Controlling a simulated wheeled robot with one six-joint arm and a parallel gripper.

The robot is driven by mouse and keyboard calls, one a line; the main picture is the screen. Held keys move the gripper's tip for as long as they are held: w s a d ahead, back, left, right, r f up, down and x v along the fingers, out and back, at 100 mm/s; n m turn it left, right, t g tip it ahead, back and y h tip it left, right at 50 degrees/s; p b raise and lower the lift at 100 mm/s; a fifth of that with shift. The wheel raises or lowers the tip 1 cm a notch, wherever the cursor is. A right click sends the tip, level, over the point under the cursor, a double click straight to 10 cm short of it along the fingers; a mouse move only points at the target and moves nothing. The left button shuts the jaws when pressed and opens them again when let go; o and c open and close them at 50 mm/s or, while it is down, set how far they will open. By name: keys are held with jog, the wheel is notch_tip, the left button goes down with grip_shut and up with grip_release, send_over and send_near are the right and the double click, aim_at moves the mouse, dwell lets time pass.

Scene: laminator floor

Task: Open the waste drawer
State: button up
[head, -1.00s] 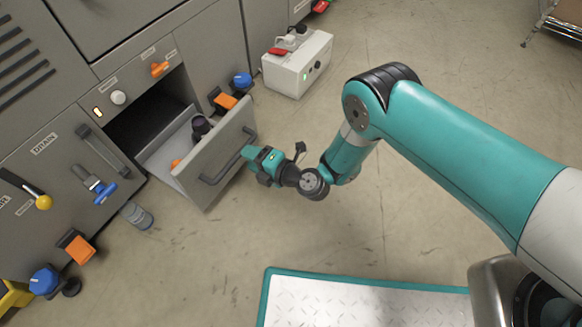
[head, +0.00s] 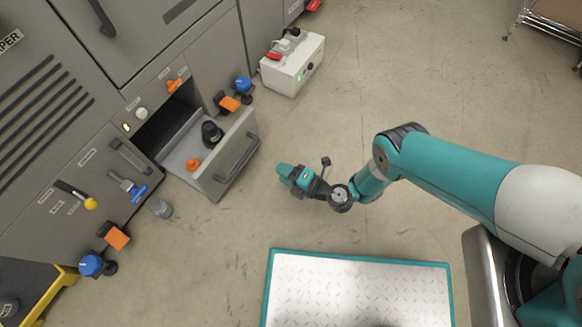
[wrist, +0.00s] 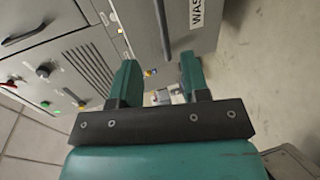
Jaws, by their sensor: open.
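The waste drawer (head: 207,160) is pulled out of the grey machine in the head view, its inside showing. A black object (head: 211,133) and an orange object (head: 192,164) are in it. Its front carries a dark bar handle (head: 237,157). My gripper (head: 283,170) is to the right of the handle, apart from it, with free floor between. In the wrist view my gripper (wrist: 156,78) has its fingers apart with nothing held between them. The drawer front with part of a "WAS" label (wrist: 197,14) and the handle (wrist: 162,28) show beyond the fingers.
A white box (head: 292,66) with red and white items stands on the floor beside the machine. Orange and blue knobs (head: 243,83) stick out of the machine front. A teal-edged plate (head: 360,290) lies in front; the floor between is clear.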

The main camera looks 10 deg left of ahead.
jog(key=shift+p+v, duration=0.85)
jog(key=shift+v, duration=0.2)
